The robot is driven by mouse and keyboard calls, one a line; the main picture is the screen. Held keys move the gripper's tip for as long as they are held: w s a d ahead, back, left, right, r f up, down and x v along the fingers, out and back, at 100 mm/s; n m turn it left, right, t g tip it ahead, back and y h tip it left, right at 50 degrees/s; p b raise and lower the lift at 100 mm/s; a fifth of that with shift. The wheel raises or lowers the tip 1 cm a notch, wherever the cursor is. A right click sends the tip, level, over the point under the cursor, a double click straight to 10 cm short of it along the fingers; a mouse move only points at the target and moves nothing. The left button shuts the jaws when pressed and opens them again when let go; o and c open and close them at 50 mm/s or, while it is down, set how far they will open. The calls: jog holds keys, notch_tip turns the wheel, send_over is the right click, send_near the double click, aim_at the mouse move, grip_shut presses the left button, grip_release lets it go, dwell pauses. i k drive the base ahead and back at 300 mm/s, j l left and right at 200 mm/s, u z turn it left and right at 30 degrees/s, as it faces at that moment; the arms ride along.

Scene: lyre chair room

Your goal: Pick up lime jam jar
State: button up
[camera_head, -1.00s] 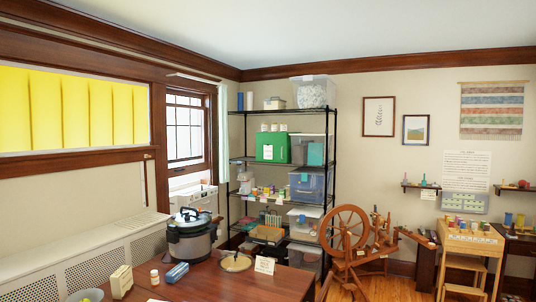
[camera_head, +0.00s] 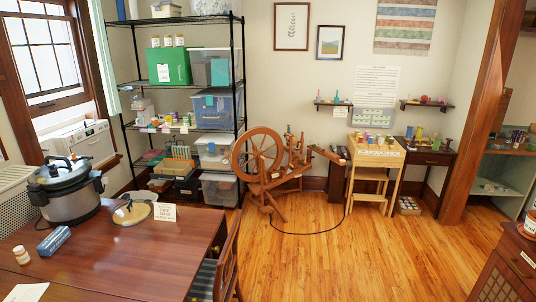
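I cannot pick out a lime jam jar for sure. A reddish jar or pot (camera_head: 529,224) is cut off at the right edge, on a brown cabinet (camera_head: 508,262). My gripper is not in view.
A pressure cooker (camera_head: 66,190), a blue box (camera_head: 53,240) and a shallow dish (camera_head: 132,212) are on the table. A chair (camera_head: 225,262) stands at its right side. A spinning wheel (camera_head: 272,165) stands behind. Open wooden floor (camera_head: 370,250) lies between table and cabinet.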

aim_at(156, 41)
jog(key=i+z, duration=0.3)
jog(key=i, duration=1.8)
jog(key=i+u, duration=0.2)
jog(key=i, duration=0.45)
jog(key=i+u, duration=0.2)
jog(key=i, duration=0.4)
jog(key=i+l+u, duration=0.2)
jog(key=i, duration=0.4)
jog(key=i+j+u, duration=0.2)
jog(key=u, duration=0.25)
jog(key=i+u, duration=0.7)
jog(key=u, duration=0.15)
jog(key=i+l+u, duration=0.15)
jog(key=i+u, duration=0.15)
jog(key=u, duration=0.15)
jog(key=i+j, duration=0.1)
jog(key=i, duration=0.4)
jog(key=i+j, duration=0.1)
jog(key=i, duration=0.35)
jog(key=i+j, duration=0.1)
jog(key=i, duration=0.4)
jog(key=i+j+z, duration=0.3)
jog(key=i+z, duration=0.2)
jog(key=i+j+z, duration=0.7)
jog(key=j+z, duration=0.25)
jog(key=j, duration=0.15)
jog(key=j+z, duration=0.25)
jog(key=j, duration=0.15)
